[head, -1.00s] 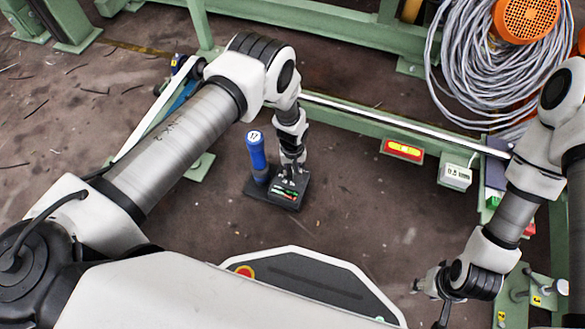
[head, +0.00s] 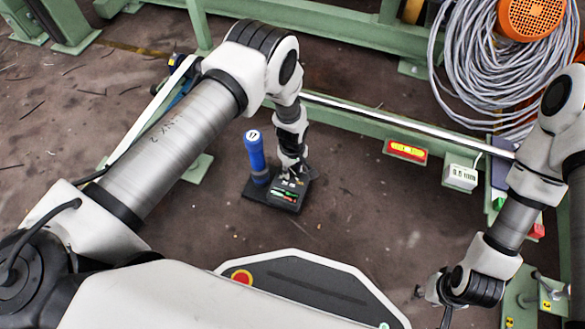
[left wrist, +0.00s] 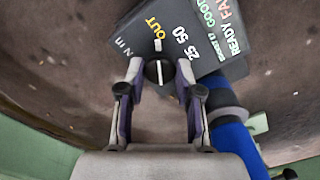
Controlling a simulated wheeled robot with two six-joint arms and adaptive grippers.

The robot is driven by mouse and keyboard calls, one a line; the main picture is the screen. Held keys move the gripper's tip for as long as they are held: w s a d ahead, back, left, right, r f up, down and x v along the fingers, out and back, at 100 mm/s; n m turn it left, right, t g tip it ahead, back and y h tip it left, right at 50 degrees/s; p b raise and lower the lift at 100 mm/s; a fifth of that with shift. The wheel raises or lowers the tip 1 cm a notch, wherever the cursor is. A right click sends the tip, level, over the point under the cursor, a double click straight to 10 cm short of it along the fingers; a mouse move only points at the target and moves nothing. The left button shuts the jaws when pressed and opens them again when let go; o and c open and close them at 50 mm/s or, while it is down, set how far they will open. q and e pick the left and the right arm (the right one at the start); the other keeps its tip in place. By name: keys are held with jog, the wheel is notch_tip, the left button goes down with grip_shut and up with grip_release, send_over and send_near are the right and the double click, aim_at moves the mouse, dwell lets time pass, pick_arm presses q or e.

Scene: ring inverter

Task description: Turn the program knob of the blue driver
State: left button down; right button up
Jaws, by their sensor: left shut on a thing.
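The blue driver (head: 254,150) stands upright in a dark base at centre left; its blue body (left wrist: 235,140) also shows at the lower right of the left wrist view. Beside it is the dark control box (head: 285,200); its panel (left wrist: 200,25) carries printed words such as OUT, 25, 50, READY and GOOD. The round dark program knob (left wrist: 158,71) has a white pointer line. My left gripper (head: 290,177) is over the box, its fingertips (left wrist: 160,75) on either side of the knob, shut on it. My right gripper (head: 432,300) is open and empty at lower right.
A green frame with a silver rail (head: 410,128) runs behind. On it are a red unit with a yellow display (head: 406,151) and a white box (head: 461,177). Grey coiled cable (head: 480,70) and an orange motor (head: 530,18) are at upper right. The floor around the box is clear.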

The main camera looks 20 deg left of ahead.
aim_at(292, 171)
pick_arm(q)
jog(key=c, duration=0.8)
grip_release()
jog(key=shift+r, duration=0.1)
notch_tip(292, 171, up, 12)
jog(key=shift+f, duration=0.1)
